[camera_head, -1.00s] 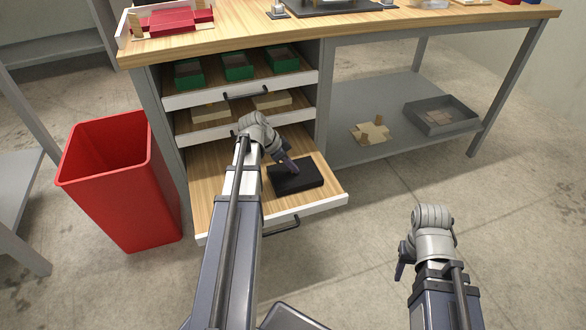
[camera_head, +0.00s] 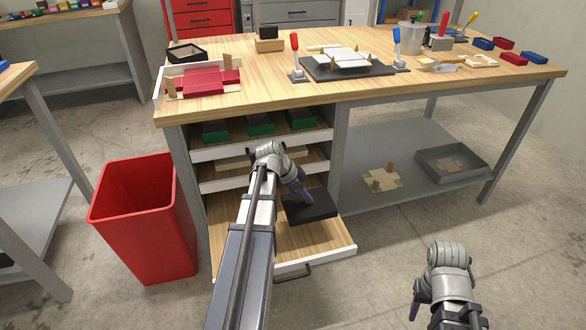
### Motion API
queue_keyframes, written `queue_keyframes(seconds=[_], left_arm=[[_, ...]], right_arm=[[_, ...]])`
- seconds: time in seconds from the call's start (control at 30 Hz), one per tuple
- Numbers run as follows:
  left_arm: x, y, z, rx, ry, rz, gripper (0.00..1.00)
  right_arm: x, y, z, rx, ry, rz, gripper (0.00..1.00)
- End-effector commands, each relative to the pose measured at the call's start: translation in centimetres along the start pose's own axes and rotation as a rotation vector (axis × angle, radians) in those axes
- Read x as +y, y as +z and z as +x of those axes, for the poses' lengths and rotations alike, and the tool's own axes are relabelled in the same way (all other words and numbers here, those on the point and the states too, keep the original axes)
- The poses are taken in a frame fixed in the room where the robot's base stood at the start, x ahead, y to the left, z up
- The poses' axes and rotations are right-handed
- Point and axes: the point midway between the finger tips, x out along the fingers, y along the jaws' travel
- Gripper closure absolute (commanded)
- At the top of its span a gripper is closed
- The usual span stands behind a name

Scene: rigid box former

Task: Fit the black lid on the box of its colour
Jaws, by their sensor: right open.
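The black lid (camera_head: 312,210) is a flat dark slab over the pulled-out bottom drawer (camera_head: 240,262). My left gripper (camera_head: 304,198) reaches down to its upper side and appears shut on it, holding it above the drawer floor; the fingertips are small and partly hidden. A black box (camera_head: 187,53), open at the top, stands at the back left of the bench top (camera_head: 270,75). My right gripper (camera_head: 417,305) is open and empty, low at the right over the floor, away from the bench.
A red bin (camera_head: 146,220) stands left of the drawers. A red and white fixture (camera_head: 200,84) is beside the black box. A dark plate with toggle clamps (camera_head: 348,66) occupies the bench middle. Green boxes (camera_head: 260,124) sit in the top drawer. A grey tray (camera_head: 450,165) is on the lower shelf.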

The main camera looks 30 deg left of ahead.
Motion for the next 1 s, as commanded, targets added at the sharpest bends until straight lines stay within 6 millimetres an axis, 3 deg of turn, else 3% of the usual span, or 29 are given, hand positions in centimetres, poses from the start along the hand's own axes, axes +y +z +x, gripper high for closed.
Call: queue_keyframes(seconds=[0.17,0.37,1.0], left_arm=[[0.0,-0.7,-1.3,0.000,0.000,0.000,1.00],[0.0,-2.8,-4.8,0.000,0.000,0.000,1.00],[0.0,-12.6,-22.0,0.000,0.000,0.000,1.00]], right_arm=[[0.1,0.1,-1.4,0.000,0.000,0.000,0.50],[0.6,0.3,-5.5,0.000,-0.002,0.000,0.50],[2.5,1.5,-25.1,0.000,-0.009,0.003,0.50]])
